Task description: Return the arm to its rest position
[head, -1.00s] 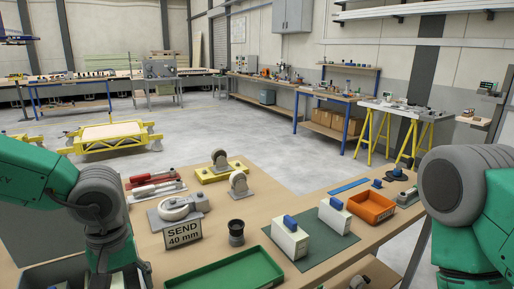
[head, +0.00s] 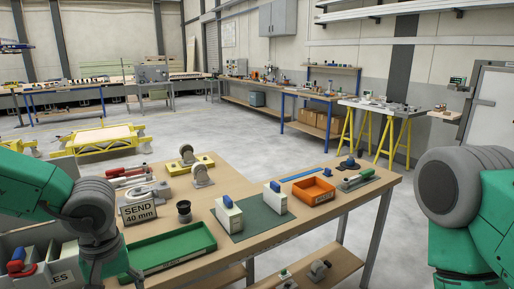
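My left arm (head: 85,215) comes in from the left, bent downward beside the near left end of the wooden workbench (head: 312,210). Its gripper is not visible; it lies below the picture's lower edge or behind the arm. My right arm (head: 465,205) stands at the right edge, clear of the bench, with its gripper out of view.
The bench holds a green tray (head: 172,250), a "SEND 40 mm" sign (head: 139,212), casters (head: 202,175), two white blocks with blue tops on a green mat (head: 247,222), and an orange bin (head: 311,190). Grey floor (head: 270,136) lies open behind.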

